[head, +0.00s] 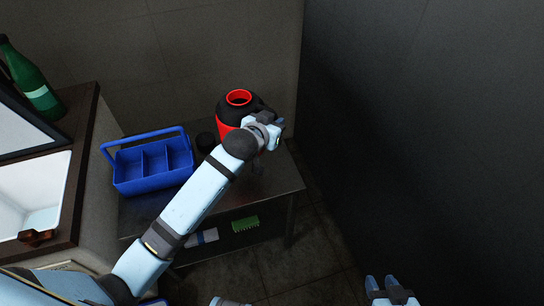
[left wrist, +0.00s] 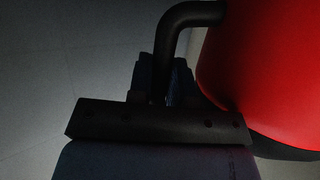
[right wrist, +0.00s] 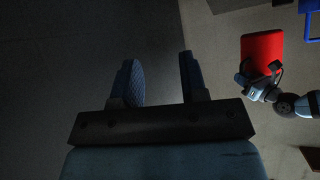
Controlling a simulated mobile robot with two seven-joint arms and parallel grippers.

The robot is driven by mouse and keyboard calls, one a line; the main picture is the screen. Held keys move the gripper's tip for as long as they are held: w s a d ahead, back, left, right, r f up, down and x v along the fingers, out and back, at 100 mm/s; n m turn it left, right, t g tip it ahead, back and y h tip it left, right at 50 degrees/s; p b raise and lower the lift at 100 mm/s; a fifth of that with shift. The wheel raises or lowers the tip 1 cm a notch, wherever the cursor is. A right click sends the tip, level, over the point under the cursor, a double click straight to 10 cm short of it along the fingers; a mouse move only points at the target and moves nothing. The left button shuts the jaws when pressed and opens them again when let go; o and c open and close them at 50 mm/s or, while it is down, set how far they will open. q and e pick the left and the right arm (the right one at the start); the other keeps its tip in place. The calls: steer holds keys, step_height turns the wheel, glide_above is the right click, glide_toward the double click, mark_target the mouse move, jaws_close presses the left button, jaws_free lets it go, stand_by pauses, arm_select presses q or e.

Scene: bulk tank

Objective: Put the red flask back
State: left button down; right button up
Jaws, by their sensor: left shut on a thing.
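The red flask (head: 226,128) has a black shoulder and an open red mouth. It is upright at the back of the metal table (head: 275,178), near the wall. My arm hides its base, so I cannot tell whether it touches the table. My left gripper (head: 274,127) is at its right side, shut on its black handle. The left wrist view shows the handle (left wrist: 184,22) between the fingers (left wrist: 163,80) and the red body (left wrist: 270,70) at the right. The flask also shows in the right wrist view (right wrist: 262,52). My right gripper (right wrist: 154,80) is open and empty, away from the table.
A small black round thing (head: 206,142) stands just left of the flask. A blue caddy (head: 152,186) is further left on the table. A sink (head: 35,180) and green bottle (head: 38,88) are at the left. A green brush (head: 245,224) lies on the lower shelf. A dark wall (head: 430,130) bounds the right.

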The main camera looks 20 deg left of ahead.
arm_select(q)
step_height(320, 180, down, 12)
steer(key=b, duration=0.2)
arm_select(e)
steer(key=shift+f, duration=0.35)
arm_select(q)
steer(key=shift+d, duration=0.1)
steer(key=shift+f, duration=0.15)
steer(key=c, duration=1.1)
jaws_free()
steer(key=shift+o, duration=0.2)
